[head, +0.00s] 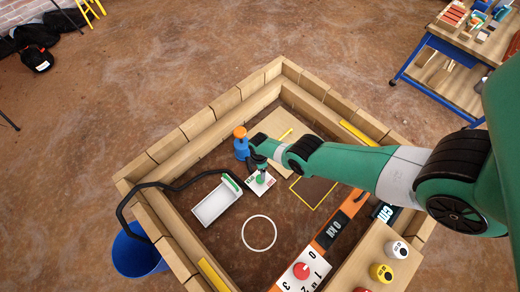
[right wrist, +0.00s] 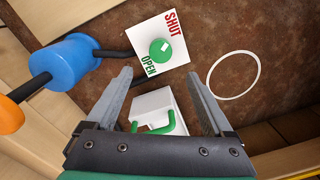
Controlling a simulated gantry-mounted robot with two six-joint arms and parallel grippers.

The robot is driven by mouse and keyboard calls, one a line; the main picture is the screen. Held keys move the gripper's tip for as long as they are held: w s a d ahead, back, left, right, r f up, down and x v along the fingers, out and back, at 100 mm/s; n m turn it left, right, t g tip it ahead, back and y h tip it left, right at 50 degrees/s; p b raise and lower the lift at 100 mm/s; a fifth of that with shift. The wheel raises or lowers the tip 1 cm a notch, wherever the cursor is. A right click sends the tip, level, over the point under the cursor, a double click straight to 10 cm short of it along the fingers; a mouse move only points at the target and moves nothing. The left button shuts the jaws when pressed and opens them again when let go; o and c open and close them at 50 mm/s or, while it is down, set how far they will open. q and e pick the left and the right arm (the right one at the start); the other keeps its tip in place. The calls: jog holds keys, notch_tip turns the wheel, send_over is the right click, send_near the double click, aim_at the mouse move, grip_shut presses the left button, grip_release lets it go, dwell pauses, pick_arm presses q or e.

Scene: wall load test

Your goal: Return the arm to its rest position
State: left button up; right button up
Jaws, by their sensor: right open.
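My right arm reaches in from the right of the head view, over the wooden-walled pit. Its gripper (head: 259,156) is at the end, above the pit beside a white plate (head: 261,186). In the right wrist view my right gripper (right wrist: 160,82) is open, its two jaws apart with nothing held between them. The white plate, marked SHUT and OPEN with a green knob (right wrist: 160,50), lies beyond the jaws. A white box with a green handle (right wrist: 158,127) shows between and below the jaws. My left gripper is in neither view.
Timber walls (head: 215,117) surround the pit. A white tray (head: 214,205), a white ring (head: 259,233) and a number panel (head: 301,272) lie inside. A blue bucket (head: 137,257) stands outside.

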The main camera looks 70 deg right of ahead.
jog(key=shift+r, duration=0.2)
jog(key=shift+a, duration=0.1)
dwell(0.4)
